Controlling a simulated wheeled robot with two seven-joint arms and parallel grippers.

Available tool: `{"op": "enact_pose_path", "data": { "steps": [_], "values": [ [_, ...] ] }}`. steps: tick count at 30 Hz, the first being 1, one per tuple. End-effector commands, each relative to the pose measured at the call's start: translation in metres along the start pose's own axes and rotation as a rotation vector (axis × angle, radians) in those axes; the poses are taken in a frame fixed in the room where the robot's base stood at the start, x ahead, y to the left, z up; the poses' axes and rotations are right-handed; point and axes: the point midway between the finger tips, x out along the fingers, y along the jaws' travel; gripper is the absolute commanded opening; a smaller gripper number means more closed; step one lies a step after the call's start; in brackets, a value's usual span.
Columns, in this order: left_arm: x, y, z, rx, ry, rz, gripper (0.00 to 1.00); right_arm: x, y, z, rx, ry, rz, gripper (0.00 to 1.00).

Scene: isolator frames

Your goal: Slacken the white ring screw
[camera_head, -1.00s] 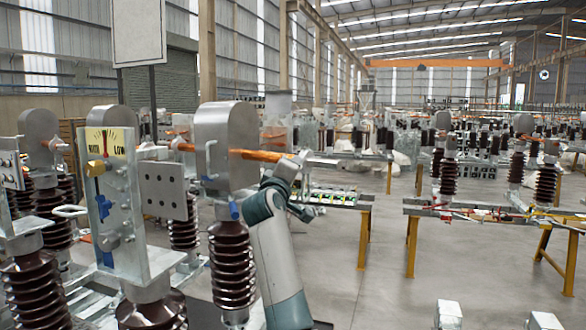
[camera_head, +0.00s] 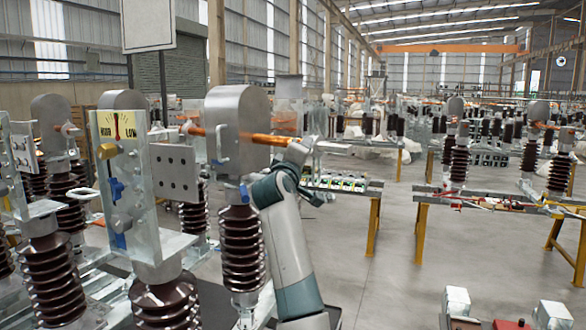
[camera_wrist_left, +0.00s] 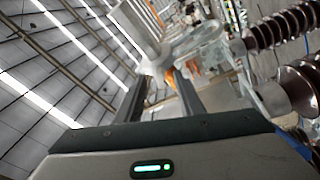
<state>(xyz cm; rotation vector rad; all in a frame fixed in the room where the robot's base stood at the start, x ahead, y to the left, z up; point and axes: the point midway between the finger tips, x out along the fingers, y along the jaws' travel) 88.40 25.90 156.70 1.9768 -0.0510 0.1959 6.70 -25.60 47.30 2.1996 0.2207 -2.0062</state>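A white ring (camera_head: 83,192), likely the ring screw, sticks out on the left of an upright metal plate (camera_head: 137,200) in the head view. A grey-white arm of mine rises right of the rounded grey housing (camera_head: 237,125). Its wrist is near the orange rod (camera_head: 270,140); no fingertips show there. I cannot identify the ring there. My right gripper does not show.
Brown ribbed insulators (camera_head: 240,250) stand below the housing and plate. Another white handle (camera_head: 219,148) is on the housing. A yellow-legged workbench (camera_head: 375,225) stands to the right. Open grey floor (camera_head: 385,270) lies between it and my arm. White blocks (camera_head: 456,302) are at bottom right.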

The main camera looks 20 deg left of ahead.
Motion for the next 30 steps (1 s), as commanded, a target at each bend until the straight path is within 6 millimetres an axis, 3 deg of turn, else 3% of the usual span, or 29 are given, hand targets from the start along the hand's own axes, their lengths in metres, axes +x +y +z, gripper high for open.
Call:
{"op": "enact_pose_path", "data": {
  "steps": [8,24,30],
  "values": [
    [-0.030,-0.004,0.002,-0.001,0.003,0.003,0.35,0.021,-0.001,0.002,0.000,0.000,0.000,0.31],
    [-0.132,-0.004,0.002,-0.001,0.002,0.003,0.35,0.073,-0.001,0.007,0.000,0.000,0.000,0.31],
    [-0.159,-0.002,0.001,0.000,0.002,0.002,0.35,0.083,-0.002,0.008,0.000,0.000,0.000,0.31]
  ]
}}
